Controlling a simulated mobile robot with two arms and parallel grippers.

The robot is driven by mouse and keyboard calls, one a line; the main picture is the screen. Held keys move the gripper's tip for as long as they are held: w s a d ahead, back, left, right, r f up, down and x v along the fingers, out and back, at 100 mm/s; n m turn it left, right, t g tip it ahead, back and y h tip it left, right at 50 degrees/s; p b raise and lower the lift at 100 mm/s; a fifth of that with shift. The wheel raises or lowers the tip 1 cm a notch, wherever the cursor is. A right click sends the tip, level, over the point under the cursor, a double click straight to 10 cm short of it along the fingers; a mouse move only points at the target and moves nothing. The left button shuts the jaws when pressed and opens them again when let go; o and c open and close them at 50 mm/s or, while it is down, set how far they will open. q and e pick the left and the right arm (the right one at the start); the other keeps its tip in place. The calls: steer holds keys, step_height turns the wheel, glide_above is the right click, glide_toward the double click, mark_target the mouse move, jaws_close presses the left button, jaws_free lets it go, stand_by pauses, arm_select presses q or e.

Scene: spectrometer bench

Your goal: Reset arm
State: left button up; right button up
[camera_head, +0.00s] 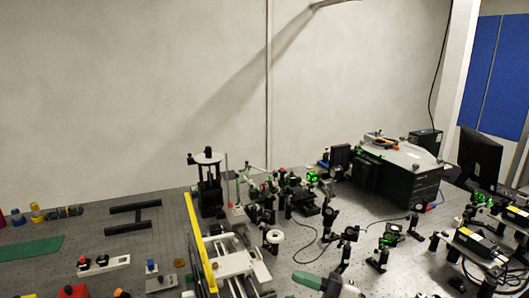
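The optical bench (110,225) fills the lower part of the picture. At the bottom edge, right of centre, lies a green and grey piece (318,283), partly cut off by the frame, and I cannot tell what it is. A long yellow bar (200,245) stands beside a white stage assembly (236,262) near the bottom middle.
Several mounted optics, some lit green (312,178), crowd the middle and right. A large black box (395,180) stands at the back right, near a dark monitor (480,158). A green mat (32,248) and small parts lie at left.

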steer(key=d+f+m+t+h, duration=0.2)
steer(key=d+m+t+h, duration=0.8)
steer(key=m+t+h, duration=0.6)
steer(key=s+d+f+m+g+h, duration=0.2)
steer(key=d+f+m+g+h, duration=0.15)
steer(key=f+m+g, duration=0.35)
steer(key=s+f+m+g+y, duration=0.1)
steer(key=s+f+g, duration=0.55)
steer(key=s, duration=0.35)
steer(key=s+f+g, duration=0.6)
steer(key=s+f, duration=0.1)
steer(key=s, duration=0.2)
step_height(320, 180, down, 31)
steer(key=s+g+b, duration=0.2)
steer(key=s+d+f+b, duration=0.1)
steer(key=s+d+f, duration=0.1)
steer(key=s+f, duration=0.5)
steer(key=s+d+f+b, duration=0.1)
steer(key=s+f, duration=0.7)
steer(key=shift+s+d+f+n+g, duration=0.3)
steer(key=shift+s+d+g, duration=0.05)
